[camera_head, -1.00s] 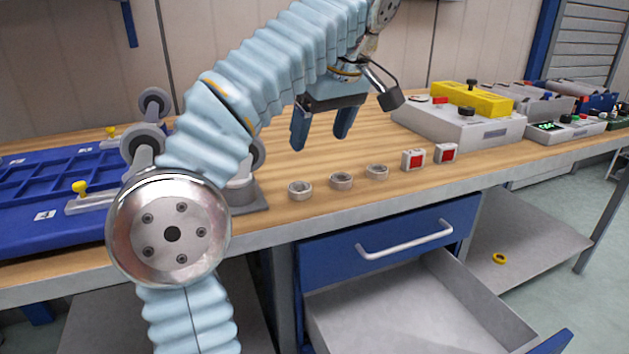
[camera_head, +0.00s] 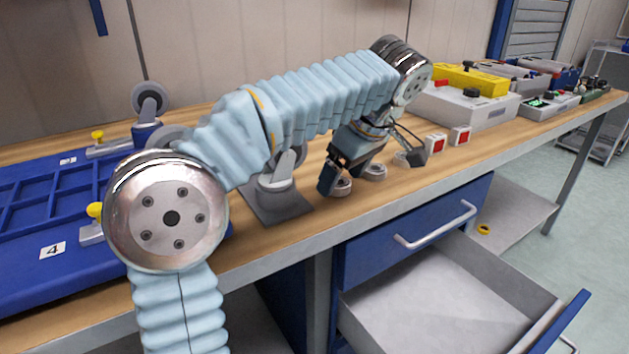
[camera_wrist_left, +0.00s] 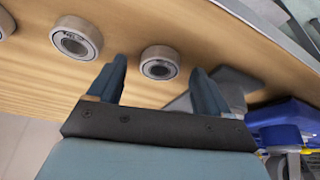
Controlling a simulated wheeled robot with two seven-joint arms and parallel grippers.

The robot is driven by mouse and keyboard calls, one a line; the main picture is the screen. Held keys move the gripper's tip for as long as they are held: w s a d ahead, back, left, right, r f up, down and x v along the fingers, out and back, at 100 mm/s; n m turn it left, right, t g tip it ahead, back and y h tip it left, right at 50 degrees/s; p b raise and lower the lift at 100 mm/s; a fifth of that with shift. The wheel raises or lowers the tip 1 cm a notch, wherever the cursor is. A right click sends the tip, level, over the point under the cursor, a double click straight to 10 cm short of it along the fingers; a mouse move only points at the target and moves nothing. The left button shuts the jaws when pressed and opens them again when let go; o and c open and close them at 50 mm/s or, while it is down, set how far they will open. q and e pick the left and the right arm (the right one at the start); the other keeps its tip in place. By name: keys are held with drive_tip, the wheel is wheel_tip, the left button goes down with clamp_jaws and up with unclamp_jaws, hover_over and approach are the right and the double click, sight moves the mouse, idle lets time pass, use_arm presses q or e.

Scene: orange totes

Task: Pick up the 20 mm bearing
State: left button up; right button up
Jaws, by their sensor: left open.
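Three grey ring-shaped bearings stand in a row on the wooden bench: a near one (camera_head: 342,188), a middle one (camera_head: 376,172) and a far one (camera_head: 401,158). I cannot read their sizes, so I cannot tell which is 20 mm. My left gripper (camera_head: 340,182) is open and low over the near end of the row. In the left wrist view, one bearing (camera_wrist_left: 160,72) shows between the two open fingertips, with no visible contact. A second bearing (camera_wrist_left: 77,50) lies outside the fingers to the left, and a third is cut by the edge. My right gripper is not in view.
Two red-and-white blocks (camera_head: 461,136) stand beyond the bearings. A grey stand (camera_head: 272,202) is close on the left, near a blue tray (camera_head: 35,250). A grey box with yellow parts (camera_head: 470,108) is behind. An open drawer (camera_head: 440,300) juts out below the bench edge.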

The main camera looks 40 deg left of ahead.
use_arm(q)
drive_tip(key=shift+f, duration=0.4)
drive_tip(key=c, duration=1.2)
drive_tip(key=shift+r, duration=0.1)
